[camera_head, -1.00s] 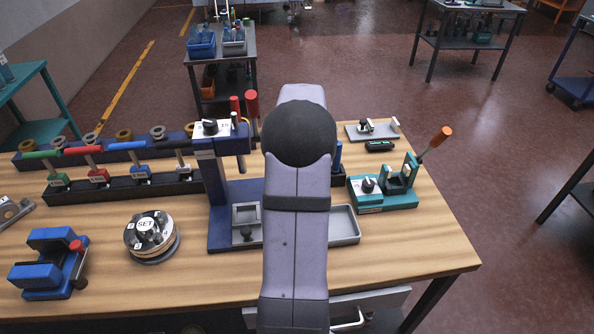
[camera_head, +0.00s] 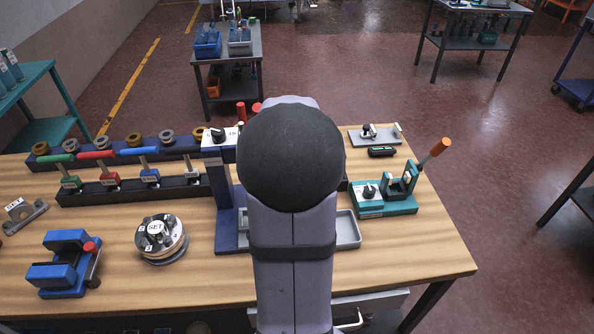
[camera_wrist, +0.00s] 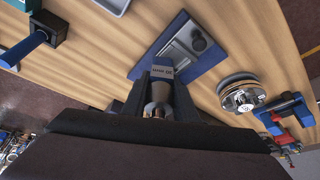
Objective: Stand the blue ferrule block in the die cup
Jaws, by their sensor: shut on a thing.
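In the wrist view my gripper (camera_wrist: 160,98) is shut on a dark slate-blue block (camera_wrist: 162,73) with small pale lettering. A round metallic part with a coppery band shows just behind it, between the fingers. I take this for the blue ferrule block; its lower end is hard to make out. Beyond it lies the dark blue press base (camera_wrist: 207,63) with grey plates and a round black piece (camera_wrist: 198,44); I cannot tell whether that piece is the die cup. The held block appears above the base, apart from the black piece. In the head view my arm hides gripper and block.
The blue press column (camera_head: 222,190) stands close left of my arm. A grey tray (camera_head: 347,231) and teal toggle fixture (camera_head: 385,200) are to the right. A round SET disc (camera_head: 160,238) and blue vise (camera_head: 65,265) are left. Coloured levers line a black rack (camera_head: 130,188) behind.

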